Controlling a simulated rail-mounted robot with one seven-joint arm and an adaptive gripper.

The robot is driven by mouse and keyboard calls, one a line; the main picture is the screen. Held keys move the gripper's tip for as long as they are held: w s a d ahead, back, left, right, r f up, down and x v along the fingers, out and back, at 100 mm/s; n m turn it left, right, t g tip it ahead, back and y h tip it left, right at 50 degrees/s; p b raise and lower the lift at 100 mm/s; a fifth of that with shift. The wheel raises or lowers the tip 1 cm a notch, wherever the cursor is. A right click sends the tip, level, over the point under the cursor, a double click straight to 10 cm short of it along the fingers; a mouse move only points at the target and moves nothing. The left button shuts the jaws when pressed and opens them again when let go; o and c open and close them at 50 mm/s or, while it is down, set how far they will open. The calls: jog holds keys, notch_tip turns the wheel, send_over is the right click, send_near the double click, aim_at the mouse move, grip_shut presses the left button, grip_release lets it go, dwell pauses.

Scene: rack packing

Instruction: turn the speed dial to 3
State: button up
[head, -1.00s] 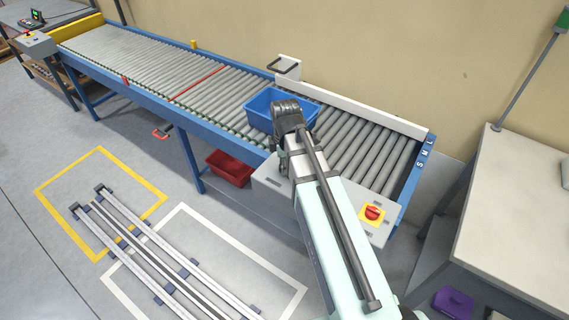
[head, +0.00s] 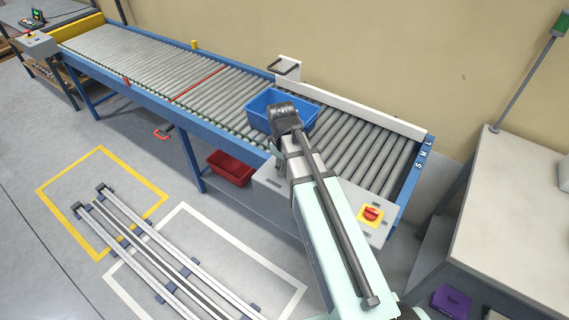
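The grey control panel (head: 365,235) hangs on the front side of the conveyor's near end, partly covered by my arm. A red rotary knob on a yellow plate (head: 370,215) shows at its right end. I cannot see a dial with numbers; the middle of the panel lies behind my arm. My arm reaches up from the bottom of the picture over the panel, and its dark end joint is in front of the blue tote. My gripper's fingers do not show.
A blue tote (head: 266,99) sits on the roller conveyor (head: 350,150). Floor rails lie at the lower left.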

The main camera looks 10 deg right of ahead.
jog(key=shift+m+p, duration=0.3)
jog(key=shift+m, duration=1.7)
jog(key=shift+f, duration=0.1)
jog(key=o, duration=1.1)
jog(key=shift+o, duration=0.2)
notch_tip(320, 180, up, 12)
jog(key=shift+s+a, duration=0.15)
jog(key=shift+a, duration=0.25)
